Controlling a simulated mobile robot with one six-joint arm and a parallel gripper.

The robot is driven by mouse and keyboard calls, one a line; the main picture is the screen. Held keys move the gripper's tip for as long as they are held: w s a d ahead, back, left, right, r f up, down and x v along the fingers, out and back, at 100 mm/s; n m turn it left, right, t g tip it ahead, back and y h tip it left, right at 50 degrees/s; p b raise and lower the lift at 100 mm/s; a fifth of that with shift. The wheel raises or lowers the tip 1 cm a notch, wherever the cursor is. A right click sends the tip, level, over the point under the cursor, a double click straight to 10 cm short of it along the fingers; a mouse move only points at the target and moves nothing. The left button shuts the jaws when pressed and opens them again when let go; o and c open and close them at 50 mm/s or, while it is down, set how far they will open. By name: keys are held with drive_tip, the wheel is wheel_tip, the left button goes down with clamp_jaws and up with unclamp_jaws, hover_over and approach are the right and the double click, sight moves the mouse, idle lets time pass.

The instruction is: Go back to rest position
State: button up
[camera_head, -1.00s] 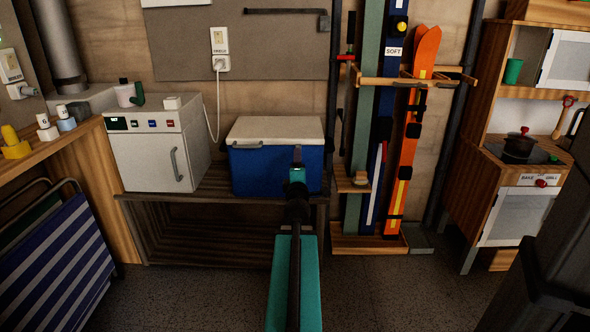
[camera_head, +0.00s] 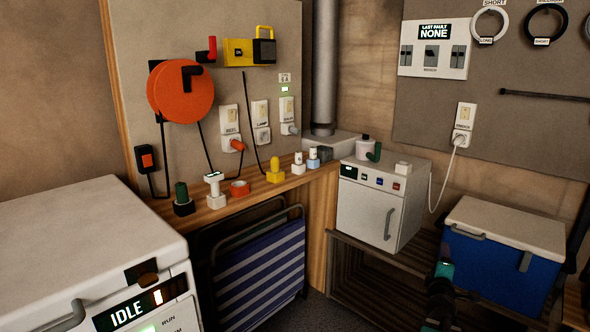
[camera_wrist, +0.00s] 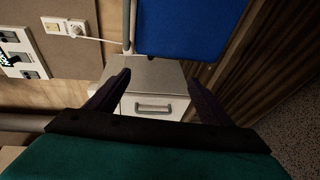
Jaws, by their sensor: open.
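My gripper (camera_wrist: 157,88) shows in the wrist view with two dark fingers spread apart and nothing between them. Beyond the gap is the white cabinet (camera_wrist: 150,75), its grey handle (camera_wrist: 153,107) apart from the fingers. In the head view my teal and black arm (camera_head: 440,285) rises at the lower right, in front of the low shelf; the fingers are too small and dark to make out there. The white cabinet (camera_head: 368,213) stands on that shelf with its front door looking shut.
A blue cooler with a pale lid (camera_head: 500,260) stands right of the cabinet. A wooden counter (camera_head: 240,195) with several small plugs and a striped folded chair (camera_head: 260,275) are left. A white machine reading IDLE (camera_head: 90,250) fills the lower left.

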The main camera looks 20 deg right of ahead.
drive_tip(key=w+a+f+y+p, duration=0.4)
drive_tip(key=w+a, duration=0.3)
drive_tip(key=a, duration=0.4)
drive_tip(key=a+f+g+y+p, duration=0.2)
drive_tip(key=a+f+p, duration=0.4)
drive_tip(key=a, duration=0.6)
drive_tip(key=a+f+g+y+p, duration=0.1)
drive_tip(key=a+f+p, duration=0.5)
drive_tip(key=a, duration=0.6)
drive_tip(key=s+a+f+m+g+y+p, duration=0.25)
drive_tip(key=s+a+f+g+p, duration=0.45)
drive_tip(key=s+a, duration=0.65)
drive_tip(key=s+a+m+g+y, duration=0.1)
drive_tip(key=s+a+m+g, duration=0.2)
drive_tip(key=s, duration=0.7)
drive_tip(key=s+a+f+m+g+y, duration=0.1)
drive_tip(key=s+a+m+g, duration=0.2)
drive_tip(key=s, duration=0.7)
drive_tip(key=shift+a+f+g, duration=0.3)
drive_tip(key=shift+a, duration=0.75)
drive_tip(key=shift+y, duration=0.25)
